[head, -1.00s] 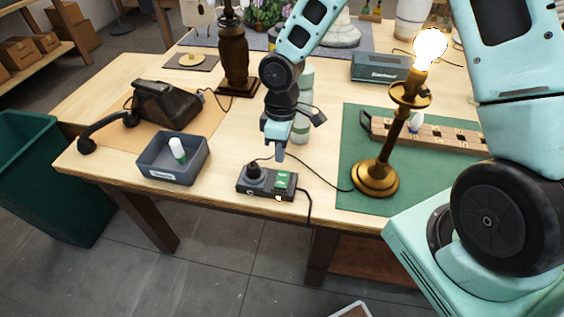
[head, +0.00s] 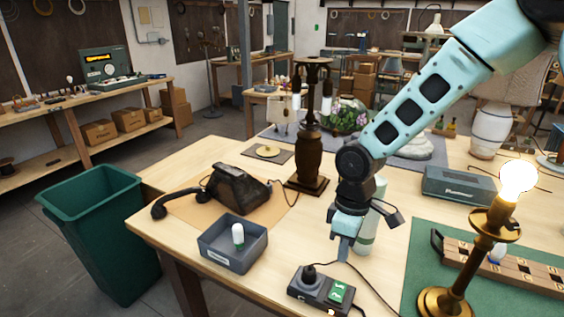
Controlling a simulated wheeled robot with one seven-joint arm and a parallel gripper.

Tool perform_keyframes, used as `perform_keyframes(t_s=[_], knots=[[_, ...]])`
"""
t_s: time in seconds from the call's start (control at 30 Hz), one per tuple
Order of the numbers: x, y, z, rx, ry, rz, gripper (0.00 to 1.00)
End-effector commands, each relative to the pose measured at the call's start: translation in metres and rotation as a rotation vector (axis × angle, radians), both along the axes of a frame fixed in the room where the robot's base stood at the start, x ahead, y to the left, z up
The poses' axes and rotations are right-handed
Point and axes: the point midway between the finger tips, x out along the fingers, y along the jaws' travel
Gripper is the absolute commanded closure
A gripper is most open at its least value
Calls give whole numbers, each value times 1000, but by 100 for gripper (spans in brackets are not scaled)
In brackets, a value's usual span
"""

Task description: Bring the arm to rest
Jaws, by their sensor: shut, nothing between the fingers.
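My gripper (head: 343,247) points down over the wooden table (head: 200,168). It is shut and holds nothing. It is above and just behind the power strip (head: 321,291), which has a black plug in it and a green switch. The brass lamp (head: 482,252) stands upright on the green mat at the right, its bulb (head: 517,181) glowing bright. My arm reaches in from the upper right.
A grey bin (head: 232,243) holding a white bulb, a black telephone (head: 238,189) and a dark wooden lamp (head: 309,140) stand left of my gripper. A pale green bottle (head: 370,225) is close behind it. A green waste bin (head: 104,230) stands on the floor.

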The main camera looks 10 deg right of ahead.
Motion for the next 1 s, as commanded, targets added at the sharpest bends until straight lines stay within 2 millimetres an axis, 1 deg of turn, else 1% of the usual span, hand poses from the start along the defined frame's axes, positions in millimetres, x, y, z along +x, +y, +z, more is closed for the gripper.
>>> perform_keyframes(t_s=[0.07, 0.17, 0.27, 0.3, 0.37, 0.4, 0.5, 0.6, 0.7, 0.8, 1.0], knots=[[-12, 8, 6, -18, -6, -1, 100], [-38, 22, 18, -50, -16, -20, 100], [-73, 35, 33, -76, -34, -60, 100], [-89, 40, 38, -82, -41, -80, 100], [-111, 46, 46, -85, -52, -112, 100], [-125, 48, 50, -84, -60, -133, 100], [-157, 53, 58, -69, -74, -182, 100], [-181, 55, 63, -50, -82, -222, 100], [-196, 56, 66, -34, -84, -251, 100], [-203, 56, 67, -26, -83, -262, 100], [-204, 56, 68, -26, -81, -266, 100]])
